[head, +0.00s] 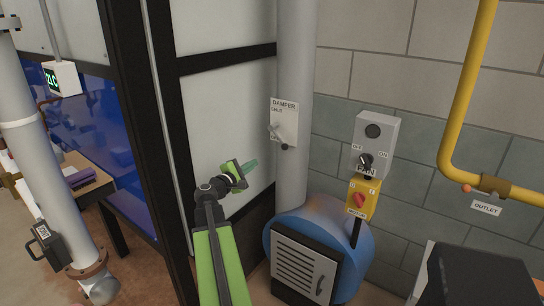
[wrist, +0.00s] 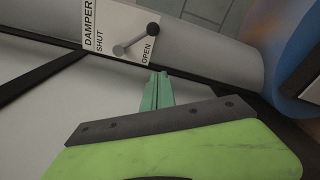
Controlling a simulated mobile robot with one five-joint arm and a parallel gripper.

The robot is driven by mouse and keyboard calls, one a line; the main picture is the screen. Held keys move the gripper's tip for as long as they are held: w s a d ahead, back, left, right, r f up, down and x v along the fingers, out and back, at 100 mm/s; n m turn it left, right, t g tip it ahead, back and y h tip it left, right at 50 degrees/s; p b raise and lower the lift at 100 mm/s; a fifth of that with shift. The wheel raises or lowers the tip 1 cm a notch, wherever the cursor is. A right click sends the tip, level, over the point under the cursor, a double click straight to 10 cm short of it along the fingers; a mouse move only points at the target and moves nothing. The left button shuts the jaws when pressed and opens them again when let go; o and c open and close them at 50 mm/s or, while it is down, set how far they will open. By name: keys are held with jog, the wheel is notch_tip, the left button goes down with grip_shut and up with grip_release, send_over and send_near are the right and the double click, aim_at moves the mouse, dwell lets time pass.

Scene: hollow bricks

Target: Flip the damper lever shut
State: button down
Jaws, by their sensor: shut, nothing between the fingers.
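The damper plate (head: 287,112) is a white plate on the grey vertical pipe, also seen in the wrist view (wrist: 103,32). Its lever (head: 280,137) is a grey bar with a dark round knob. In the head view the knob end points down and slightly right. In the wrist view the lever (wrist: 137,39) has its knob at the OPEN end of the plate, away from SHUT. My gripper (head: 252,164), with green fingers, is shut and empty. It sits below and left of the plate in the head view. In the wrist view its fingertips (wrist: 159,76) appear apart from the lever.
A blue rounded machine (head: 349,237) stands below the pipe. A grey switch box (head: 376,135) and a yellow box with a red knob (head: 362,198) are right of the pipe. A dark-framed panel (head: 227,115) is close on the left. A yellow pipe (head: 463,95) runs at right.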

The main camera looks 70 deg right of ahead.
aim_at(278, 137)
jog(key=s+d+r+p, duration=0.1)
jog(key=s+d, duration=0.4)
jog(key=d, duration=0.5)
jog(key=shift+s+r, duration=0.2)
jog(key=shift+r, duration=0.05)
